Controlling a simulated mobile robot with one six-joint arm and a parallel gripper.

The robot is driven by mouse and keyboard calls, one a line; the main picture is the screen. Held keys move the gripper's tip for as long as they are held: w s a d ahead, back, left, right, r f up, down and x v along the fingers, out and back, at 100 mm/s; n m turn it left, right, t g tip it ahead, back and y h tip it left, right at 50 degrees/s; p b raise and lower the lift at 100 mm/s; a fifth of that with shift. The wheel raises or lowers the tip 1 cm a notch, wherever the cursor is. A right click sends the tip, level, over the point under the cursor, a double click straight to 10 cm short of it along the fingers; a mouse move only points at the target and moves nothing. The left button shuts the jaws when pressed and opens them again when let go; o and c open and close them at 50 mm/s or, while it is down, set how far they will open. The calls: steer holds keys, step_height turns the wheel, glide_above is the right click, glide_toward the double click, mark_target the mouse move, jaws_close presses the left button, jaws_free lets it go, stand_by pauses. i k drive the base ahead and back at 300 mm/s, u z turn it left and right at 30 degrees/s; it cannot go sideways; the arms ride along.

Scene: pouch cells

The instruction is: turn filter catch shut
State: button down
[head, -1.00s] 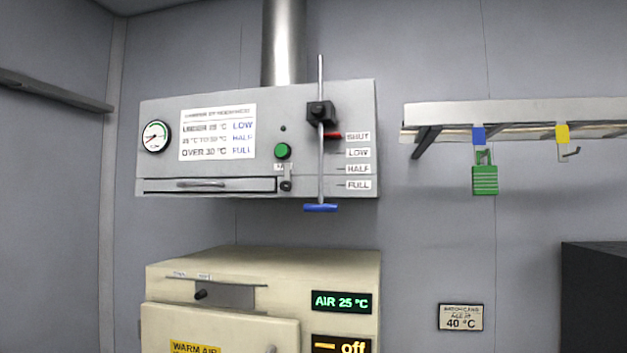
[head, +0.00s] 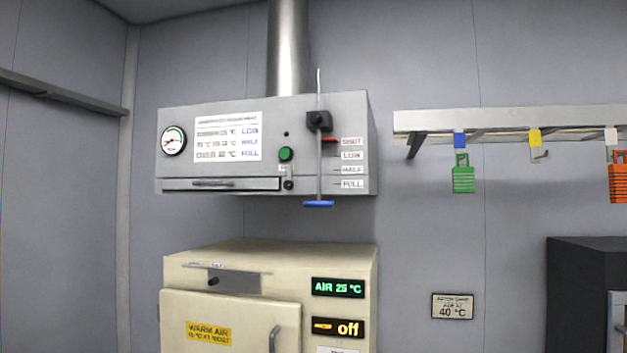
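The grey extractor box (head: 230,115) hangs on the wall in the head view. A long filter drawer (head: 225,185) runs along its lower front and looks closed. A small catch with a dark knob (head: 289,185) sits at the drawer's right end; which way it is turned is too small to tell. A green button (head: 286,154) is above the catch. Right of it, a vertical rod with a blue handle (head: 318,204) has a red pointer (head: 330,140) by the SHUT label. My gripper does not show.
A cream cabinet (head: 230,254) stands below, its displays reading AIR 25 °C and off. A dark cabinet (head: 575,275) stands at the lower right.

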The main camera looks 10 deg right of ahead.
mark_target(288, 184)
steer(key=k, duration=0.35)
steer(key=u, duration=0.15)
steer(key=i, duration=0.9)
steer(key=z, duration=1.65)
steer(key=k, duration=0.1)
steer(key=u, duration=3.05)
